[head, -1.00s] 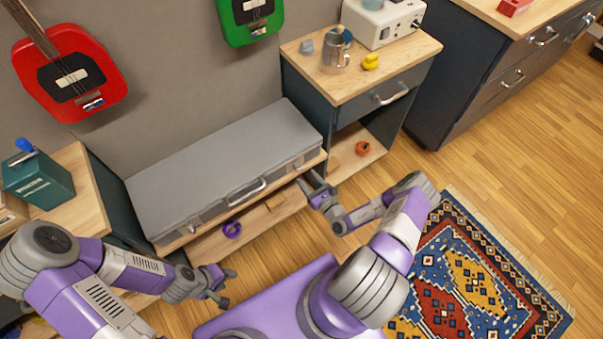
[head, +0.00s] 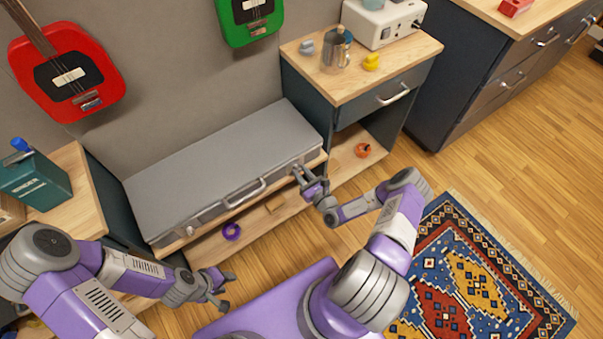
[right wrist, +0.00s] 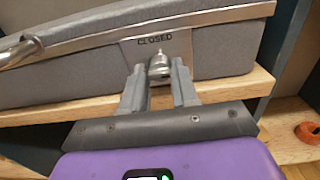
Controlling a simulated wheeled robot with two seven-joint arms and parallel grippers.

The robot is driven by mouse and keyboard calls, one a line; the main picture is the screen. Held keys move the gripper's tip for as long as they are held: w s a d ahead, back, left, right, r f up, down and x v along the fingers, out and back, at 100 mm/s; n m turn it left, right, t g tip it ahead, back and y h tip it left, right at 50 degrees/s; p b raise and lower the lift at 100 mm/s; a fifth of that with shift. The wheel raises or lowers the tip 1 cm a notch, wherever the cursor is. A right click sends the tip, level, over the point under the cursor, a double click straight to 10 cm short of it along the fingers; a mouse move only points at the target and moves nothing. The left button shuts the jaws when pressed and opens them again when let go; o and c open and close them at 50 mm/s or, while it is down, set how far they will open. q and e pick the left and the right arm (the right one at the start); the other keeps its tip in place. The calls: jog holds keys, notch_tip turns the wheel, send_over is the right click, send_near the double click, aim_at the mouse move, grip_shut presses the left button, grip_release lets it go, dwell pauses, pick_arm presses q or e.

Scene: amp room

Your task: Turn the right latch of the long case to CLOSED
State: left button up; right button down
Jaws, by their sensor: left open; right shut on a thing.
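The long grey case (head: 225,160) lies shut on a low wooden shelf against the wall. In the right wrist view its front face (right wrist: 75,82) carries a plate with the word CLOSED, and the right latch (right wrist: 159,67), a small metal knob, sits just below that word. My right gripper (right wrist: 158,78) has one finger on each side of the knob and is shut on it. In the head view my right gripper (head: 301,174) is at the case's front right end and hides the latch. My left gripper (head: 221,290) is open and empty, low and apart from the case.
The case's handle (head: 245,193) is left of my right gripper. The shelf (head: 195,248) below holds a purple ring (head: 232,231). A cabinet (head: 345,88) with a pot and a yellow item stands right of the case. A patterned rug (head: 470,280) lies at right.

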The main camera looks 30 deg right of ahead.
jog(key=shift+n+p, duration=6)
jog(key=shift+n, duration=3)
jog(key=c, duration=0.8)
grip_release()
jog(key=shift+c, duration=0.2)
jog(key=s+p, duration=0.1)
jog(key=s, duration=0.6)
jog(key=shift+s+d+p, duration=0.3)
